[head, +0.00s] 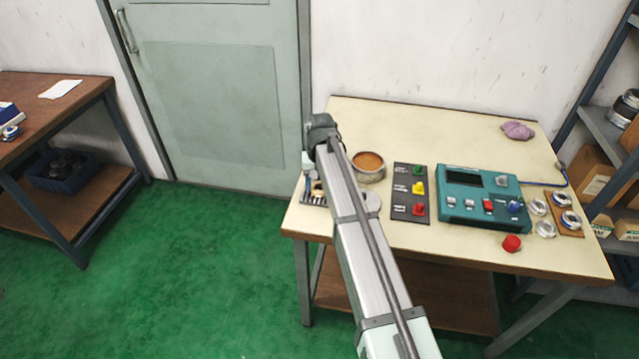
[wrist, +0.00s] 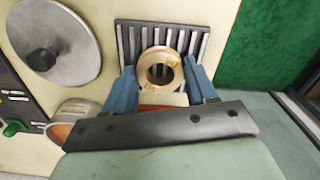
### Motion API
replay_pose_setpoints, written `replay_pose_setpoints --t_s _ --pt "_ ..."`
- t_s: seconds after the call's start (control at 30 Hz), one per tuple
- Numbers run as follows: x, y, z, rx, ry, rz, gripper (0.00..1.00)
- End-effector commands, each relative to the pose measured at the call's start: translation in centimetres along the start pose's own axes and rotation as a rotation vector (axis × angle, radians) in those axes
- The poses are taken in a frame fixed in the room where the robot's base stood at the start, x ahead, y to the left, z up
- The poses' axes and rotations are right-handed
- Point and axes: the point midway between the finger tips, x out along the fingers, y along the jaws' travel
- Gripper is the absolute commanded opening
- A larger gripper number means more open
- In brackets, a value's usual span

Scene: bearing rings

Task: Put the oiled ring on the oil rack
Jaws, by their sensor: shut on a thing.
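My gripper (wrist: 160,82) has its two blue fingers on either side of a shiny copper-coloured ring (wrist: 147,60) and is shut on it. The ring is over the dark slotted oil rack (wrist: 125,38), whose slats show behind it and through its hole. I cannot tell whether the ring touches the rack. In the head view, the oil rack (head: 312,200) is at the table's left front corner, partly hidden by my arm. The open pot of brown oil (head: 368,163) stands behind and to the right of it; the pot also shows in the wrist view (wrist: 72,120).
A round metal lid with a knob (wrist: 65,50) lies beside the rack. A dark board with green, yellow and red parts (head: 409,195) and a teal instrument box (head: 483,200) are further right. Several rings (head: 545,229) and a red knob (head: 511,243) lie at the right.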

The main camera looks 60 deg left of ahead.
Motion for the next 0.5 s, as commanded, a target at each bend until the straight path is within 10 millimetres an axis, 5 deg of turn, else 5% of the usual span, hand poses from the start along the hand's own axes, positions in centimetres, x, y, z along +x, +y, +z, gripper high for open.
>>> replay_pose_setpoints --t_s 0.23,0.27,0.5 --pt "0.02 0.00 -0.01 0.000 0.000 0.000 0.18" --pt "0.02 0.00 -0.01 0.000 0.000 0.000 0.58" --pt "0.03 0.00 0.00 0.000 0.000 0.000 0.81"
